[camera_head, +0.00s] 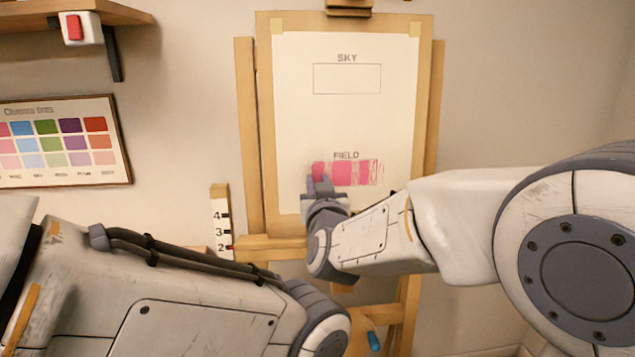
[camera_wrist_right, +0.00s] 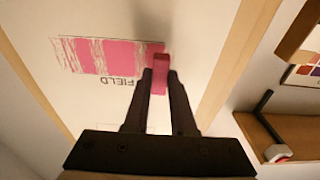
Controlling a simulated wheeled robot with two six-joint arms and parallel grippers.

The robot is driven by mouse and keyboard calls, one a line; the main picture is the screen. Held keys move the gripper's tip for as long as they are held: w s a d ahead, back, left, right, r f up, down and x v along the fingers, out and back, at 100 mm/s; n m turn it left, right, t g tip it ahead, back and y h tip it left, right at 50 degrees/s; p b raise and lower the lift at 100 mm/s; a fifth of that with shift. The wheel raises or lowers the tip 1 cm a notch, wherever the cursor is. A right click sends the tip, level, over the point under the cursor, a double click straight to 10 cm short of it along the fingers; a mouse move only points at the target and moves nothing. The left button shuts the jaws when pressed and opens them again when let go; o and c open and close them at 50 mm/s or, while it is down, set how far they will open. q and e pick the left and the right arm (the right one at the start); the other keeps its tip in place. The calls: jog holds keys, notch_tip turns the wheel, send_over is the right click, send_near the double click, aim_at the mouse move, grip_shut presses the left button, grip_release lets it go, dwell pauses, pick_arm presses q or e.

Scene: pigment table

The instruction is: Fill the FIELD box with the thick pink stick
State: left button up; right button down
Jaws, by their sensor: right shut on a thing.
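The paper (camera_head: 300,130) on the easel carries an empty SKY box (camera_head: 347,79) and, lower down, the FIELD box (camera_head: 343,173). The FIELD box holds pink strokes: solid patches with thin, scratchy streaks between them and at its right end, some running past its edge. My right gripper (camera_head: 319,186) is at the box's left end. In the right wrist view it is shut on the thick pink stick (camera_wrist_right: 161,75), whose tip is at the FIELD box's end and seems to touch the paper. My left arm shows at lower left, but its gripper is out of view.
A colour chart (camera_head: 60,143) hangs on the wall at left. A shelf (camera_head: 75,14) with a red and white switch (camera_head: 82,28) is above it. A numbered strip (camera_head: 221,222) stands beside the easel frame (camera_head: 247,130). A blue-tipped peg (camera_head: 374,341) shows below.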

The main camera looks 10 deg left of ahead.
jog(key=v, duration=0.4)
jog(key=shift+s+d+r, duration=0.15)
jog(key=shift+s+r, duration=0.2)
dwell(0.3)
jog(key=p, duration=1.5)
send_near(376, 172)
jog(key=shift+p+x, duration=0.5)
jog(key=shift+x, duration=1.8)
jog(key=shift+r, duration=0.1)
jog(key=shift+b+x, duration=0.35)
jog(key=shift+x, duration=0.6)
